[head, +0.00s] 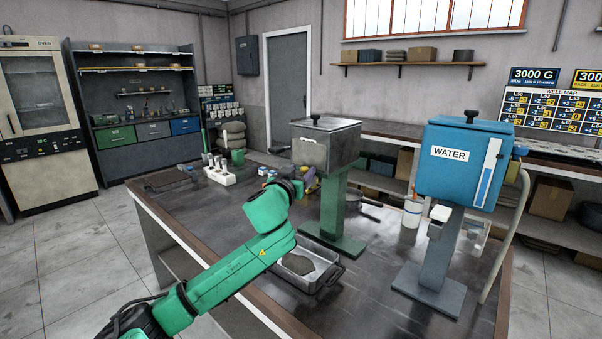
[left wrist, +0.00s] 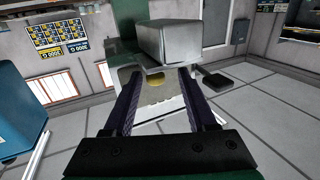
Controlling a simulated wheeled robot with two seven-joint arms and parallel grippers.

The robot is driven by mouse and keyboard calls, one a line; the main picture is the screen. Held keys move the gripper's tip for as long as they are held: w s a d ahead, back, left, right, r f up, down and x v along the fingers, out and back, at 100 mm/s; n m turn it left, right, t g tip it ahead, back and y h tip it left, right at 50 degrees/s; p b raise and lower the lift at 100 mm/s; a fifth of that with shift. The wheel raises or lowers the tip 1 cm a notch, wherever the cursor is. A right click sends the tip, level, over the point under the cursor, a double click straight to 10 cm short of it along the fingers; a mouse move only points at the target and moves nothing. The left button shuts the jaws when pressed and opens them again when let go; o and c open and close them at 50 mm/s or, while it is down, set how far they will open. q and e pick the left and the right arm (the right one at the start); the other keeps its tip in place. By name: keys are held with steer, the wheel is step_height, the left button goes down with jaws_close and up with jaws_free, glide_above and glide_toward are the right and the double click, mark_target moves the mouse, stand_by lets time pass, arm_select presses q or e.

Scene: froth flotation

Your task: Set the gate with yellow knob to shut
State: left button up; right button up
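A grey box-shaped part (left wrist: 180,38) shows close to the knob. I cannot tell the gate's position. My right gripper is out of view.
A metal tray (head: 331,276) with grey material lies below the hopper. A blue water tank (head: 462,166) on a grey stand is to the right. A white rack (head: 219,177) stands at the back left. The bench's front middle is clear.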

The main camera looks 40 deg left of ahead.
arm_select(q)
steer(key=shift+s+d+r, duration=0.1)
steer(key=shift+s+d, duration=0.1)
steer(key=b+v, duration=0.9)
steer(key=v, duration=0.5)
steer(key=shift+b, duration=0.4)
steer(key=shift+a, duration=0.15)
steer(key=shift+s, duration=0.1)
